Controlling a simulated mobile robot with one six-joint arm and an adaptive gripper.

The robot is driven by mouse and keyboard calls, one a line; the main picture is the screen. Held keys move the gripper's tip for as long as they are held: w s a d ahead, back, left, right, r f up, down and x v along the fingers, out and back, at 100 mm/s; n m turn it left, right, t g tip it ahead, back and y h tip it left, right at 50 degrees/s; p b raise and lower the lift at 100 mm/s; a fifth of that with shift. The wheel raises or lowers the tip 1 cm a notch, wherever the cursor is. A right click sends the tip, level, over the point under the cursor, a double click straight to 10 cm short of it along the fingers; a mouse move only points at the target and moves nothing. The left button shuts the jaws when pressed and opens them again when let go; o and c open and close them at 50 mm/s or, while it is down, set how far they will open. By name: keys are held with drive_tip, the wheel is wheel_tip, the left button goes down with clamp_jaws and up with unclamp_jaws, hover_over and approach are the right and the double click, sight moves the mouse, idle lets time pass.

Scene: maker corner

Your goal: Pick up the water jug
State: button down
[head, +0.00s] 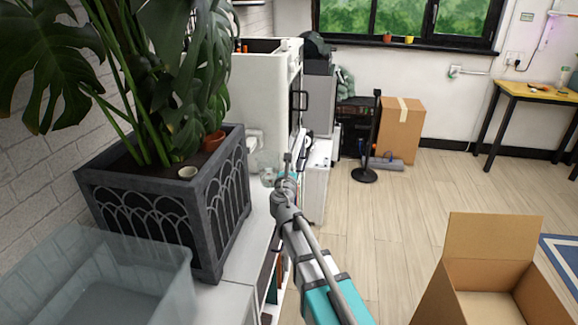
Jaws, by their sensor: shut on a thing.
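The water jug (265,162) looks like a small clear vessel at the far end of the white cabinet top, just beyond the planter. My gripper (283,168) is at its right side and is shut on it. The fingers are small in this view and partly hidden by my wrist, so the exact grip is hard to see. I cannot tell whether the jug's base touches the cabinet top.
A dark planter (218,218) with a large leafy plant stands left of my arm; a small white pot and a terracotta pot sit in it. A translucent bin (150,285) is nearer. A white machine (262,95) stands behind the jug. An open cardboard box (490,240) is on the floor right.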

drive_tip(key=s+d+r+p, duration=0.3)
drive_tip(key=s+r+p, duration=0.1)
drive_tip(key=s, duration=0.5)
drive_tip(key=shift+s+d+r+p, duration=0.2)
drive_tip(key=shift+r+p, duration=0.15)
drive_tip(key=shift+r, duration=0.3)
